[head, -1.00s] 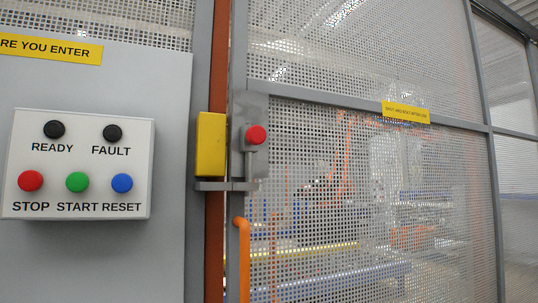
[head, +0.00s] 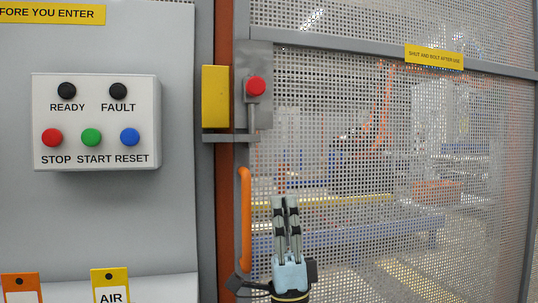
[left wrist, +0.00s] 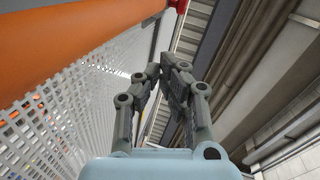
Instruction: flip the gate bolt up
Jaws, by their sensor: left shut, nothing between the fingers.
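The gate bolt has a red round knob (head: 256,86) on a grey plate (head: 265,57), with a thin grey rod (head: 252,118) running down from it to a flat bracket (head: 228,137). The bolt is on the gate's left edge, beside a yellow box (head: 215,96). My left gripper (head: 284,200) points up in front of the mesh, below and slightly right of the knob. It is shut, empty and apart from the knob. In the left wrist view, my left gripper (left wrist: 163,68) points up, and a red piece (left wrist: 178,5), probably the knob, shows at the top edge. My right gripper is out of view.
An orange handle (head: 244,225) stands on the gate left of my left gripper; it looks close in the left wrist view (left wrist: 75,38). A white button panel (head: 97,122) is on the left. Yellow (head: 110,286) and orange (head: 20,289) tags are low left.

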